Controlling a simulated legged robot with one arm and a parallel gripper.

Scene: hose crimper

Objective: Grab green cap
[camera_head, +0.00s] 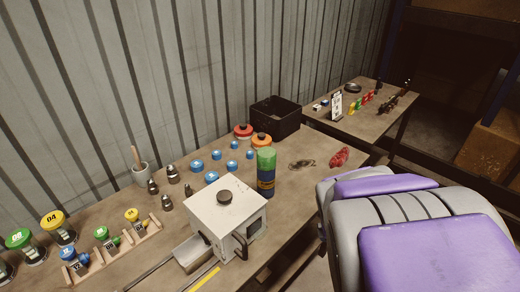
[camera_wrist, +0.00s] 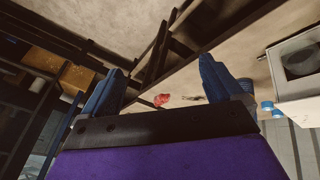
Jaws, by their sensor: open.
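Green caps show in several places in the head view. A green lid (camera_head: 18,238) tops a jar at the far left of the workbench. A smaller green cap (camera_head: 101,232) sits in the wooden rack (camera_head: 148,232) between a blue and a yellow one. A can with a green top (camera_head: 266,157) stands behind the white machine (camera_head: 227,212). In the wrist view, my gripper (camera_wrist: 162,66) is open, its two blue fingers wide apart with nothing between them. It is away from the bench objects. No green cap can be made out in the wrist view.
Blue rings (camera_head: 212,177), dark metal fittings (camera_head: 172,173), orange-red lids (camera_head: 261,140) and a black crate (camera_head: 275,117) occupy the bench. A red crumpled item (camera_head: 339,157) lies near its right end. A second table (camera_head: 372,122) stands behind, against the corrugated wall.

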